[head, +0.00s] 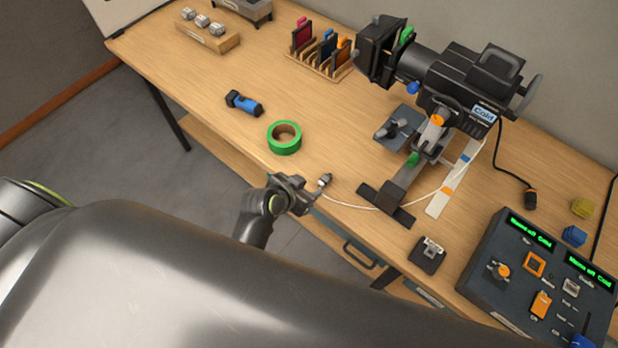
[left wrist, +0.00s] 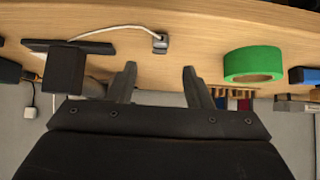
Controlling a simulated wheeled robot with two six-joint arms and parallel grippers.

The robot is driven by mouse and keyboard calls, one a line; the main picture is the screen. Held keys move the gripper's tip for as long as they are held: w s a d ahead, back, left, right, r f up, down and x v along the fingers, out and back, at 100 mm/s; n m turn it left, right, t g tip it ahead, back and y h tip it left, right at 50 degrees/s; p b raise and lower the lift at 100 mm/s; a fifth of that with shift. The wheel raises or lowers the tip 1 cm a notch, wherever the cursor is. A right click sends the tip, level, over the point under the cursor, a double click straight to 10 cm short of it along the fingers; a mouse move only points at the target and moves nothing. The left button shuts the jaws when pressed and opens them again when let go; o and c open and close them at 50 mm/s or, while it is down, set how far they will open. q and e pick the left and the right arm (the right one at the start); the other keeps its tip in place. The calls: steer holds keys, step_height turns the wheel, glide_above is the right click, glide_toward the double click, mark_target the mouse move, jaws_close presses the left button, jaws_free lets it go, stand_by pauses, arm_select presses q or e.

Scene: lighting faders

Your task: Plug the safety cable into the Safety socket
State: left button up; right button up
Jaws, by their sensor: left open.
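The white safety cable (head: 358,205) runs from the stage light's stand along the table's front to a small grey plug (head: 324,180) near the front edge. The plug also shows in the left wrist view (left wrist: 160,42), lying ahead of the fingers. My left gripper (head: 301,190) is open and empty at the front edge, just left of the plug and apart from it. Its two fingers (left wrist: 160,84) are spread in the left wrist view. A small dark block (head: 428,256) with a metallic top stands right of the stand. I cannot read a Safety label on any socket.
The stage light (head: 450,85) and its stand (head: 408,185) occupy the table's middle. A control desk (head: 535,275) is at the right. Green tape (head: 284,138) and a blue torch (head: 245,103) lie left of the plug. Wood around the plug is clear.

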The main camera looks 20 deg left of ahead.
mark_target(321, 183)
arm_select(q)
steer(key=f, duration=0.1)
steer(key=w+f+b, duration=0.1)
steer(key=f+b, duration=0.1)
steer(key=shift+w+d, duration=0.25)
steer(key=shift+w, duration=0.15)
steer(key=b+x, duration=0.2)
steer(key=x, duration=0.1)
steer(key=shift+w+d, duration=0.15)
steer(key=shift+w, duration=0.15)
steer(key=shift+w+d+f, duration=0.1)
steer(key=shift+w+f, duration=0.25)
steer(key=shift+w, duration=0.05)
steer(key=shift+w+b, duration=0.1)
steer(key=shift+b, duration=0.2)
arm_select(e)
steer(key=f, duration=0.4)
steer(key=shift+s+f, duration=0.3)
steer(key=shift+s, duration=0.1)
arm_select(q)
steer(key=shift+c, duration=0.3)
arm_select(e)
steer(key=shift+s, duration=0.25)
